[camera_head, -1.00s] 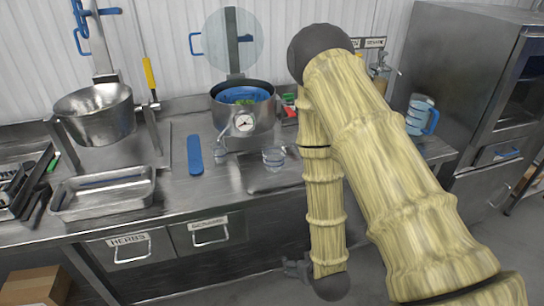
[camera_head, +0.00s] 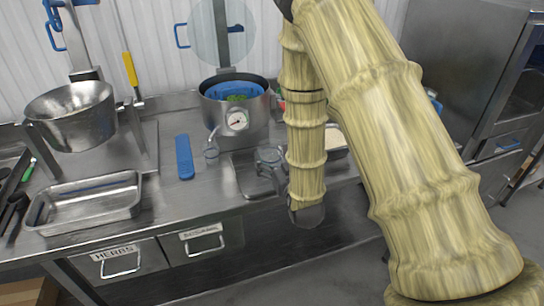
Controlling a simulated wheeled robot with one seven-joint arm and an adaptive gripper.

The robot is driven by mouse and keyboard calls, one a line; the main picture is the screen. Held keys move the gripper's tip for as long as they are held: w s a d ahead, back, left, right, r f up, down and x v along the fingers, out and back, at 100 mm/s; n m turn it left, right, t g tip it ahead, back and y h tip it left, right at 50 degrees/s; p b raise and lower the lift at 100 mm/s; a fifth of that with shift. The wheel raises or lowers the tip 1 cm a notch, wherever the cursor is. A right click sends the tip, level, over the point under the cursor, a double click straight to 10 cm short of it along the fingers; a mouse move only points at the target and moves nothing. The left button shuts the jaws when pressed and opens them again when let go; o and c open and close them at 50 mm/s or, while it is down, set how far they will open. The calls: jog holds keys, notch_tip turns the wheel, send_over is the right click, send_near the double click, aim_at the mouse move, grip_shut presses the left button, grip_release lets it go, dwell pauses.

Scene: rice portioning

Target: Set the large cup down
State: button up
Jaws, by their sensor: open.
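A clear cup (camera_head: 268,154), which I take to be the large cup, stands upright on the counter in front of the pot. My gripper (camera_head: 270,168) is low at the cup, reaching in from the right at the end of my arm. It is open. Its fingers overlap the cup in the picture, and I cannot tell whether they touch it. The grey gripper blends with the metal behind it.
A steel pot (camera_head: 237,121) with a dial stands behind. A blue strip (camera_head: 184,157) lies left of it. A steel tray (camera_head: 84,203) and a tilted bowl (camera_head: 72,116) are at the left. A pale-filled container (camera_head: 335,142) is partly behind my arm.

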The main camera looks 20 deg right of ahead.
aim_at(270, 145)
jog(key=shift+w+p, duration=1.15)
jog(key=shift+w, duration=1.85)
jog(key=c, duration=1.1)
